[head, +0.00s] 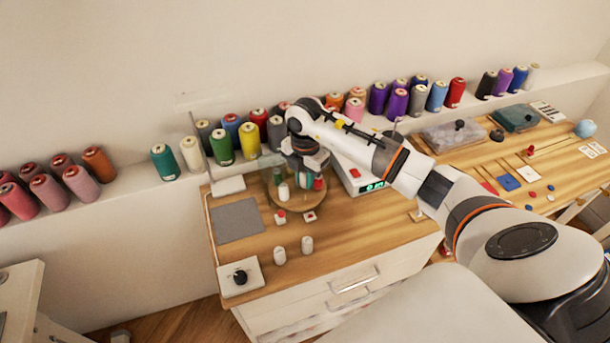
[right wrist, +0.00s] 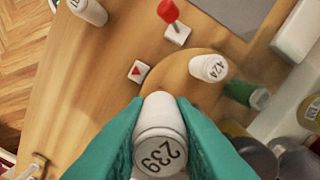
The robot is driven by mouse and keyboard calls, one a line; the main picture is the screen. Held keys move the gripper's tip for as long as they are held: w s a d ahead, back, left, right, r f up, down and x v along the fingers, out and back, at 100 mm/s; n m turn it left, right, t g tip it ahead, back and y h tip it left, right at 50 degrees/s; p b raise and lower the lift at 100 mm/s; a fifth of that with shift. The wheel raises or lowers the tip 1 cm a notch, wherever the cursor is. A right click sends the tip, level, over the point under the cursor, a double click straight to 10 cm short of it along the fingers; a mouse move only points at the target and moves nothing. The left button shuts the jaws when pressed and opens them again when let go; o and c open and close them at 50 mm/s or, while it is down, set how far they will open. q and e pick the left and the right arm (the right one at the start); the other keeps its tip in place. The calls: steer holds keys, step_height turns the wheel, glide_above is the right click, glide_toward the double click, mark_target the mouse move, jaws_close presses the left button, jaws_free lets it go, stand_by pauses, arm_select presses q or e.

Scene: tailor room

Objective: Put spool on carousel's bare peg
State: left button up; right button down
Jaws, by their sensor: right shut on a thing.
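My right gripper (head: 305,172) is over the round wooden carousel (head: 312,203) on the table. In the right wrist view its teal fingers (right wrist: 160,108) are shut on a white spool (right wrist: 158,135) marked 239. The carousel's disc (right wrist: 183,70) lies beyond the held spool in that view. Another white spool (right wrist: 208,67) marked 424 stands on the carousel, and it shows in the head view (head: 283,192). A dark green spool (right wrist: 243,93) is next to it. The bare peg cannot be made out; the held spool and fingers hide part of the disc. My left gripper is out of view.
Two white spools (head: 280,256) (head: 307,244) stand at the table's front. A red-triangle button (right wrist: 137,71) and a red-knobbed lever (right wrist: 169,12) are beside the carousel. Coloured cones (head: 222,146) line the shelf behind. A device with a green display (head: 368,182) is at right.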

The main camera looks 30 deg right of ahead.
steer(key=shift+f+b, duration=0.6)
steer(key=shift+f, duration=0.35)
steer(key=shift+f+b, duration=0.85)
steer(key=shift+f, duration=0.5)
steer(key=shift+s+a+f, duration=0.1)
steer(key=shift+s+f, duration=0.05)
steer(key=shift+f, duration=0.2)
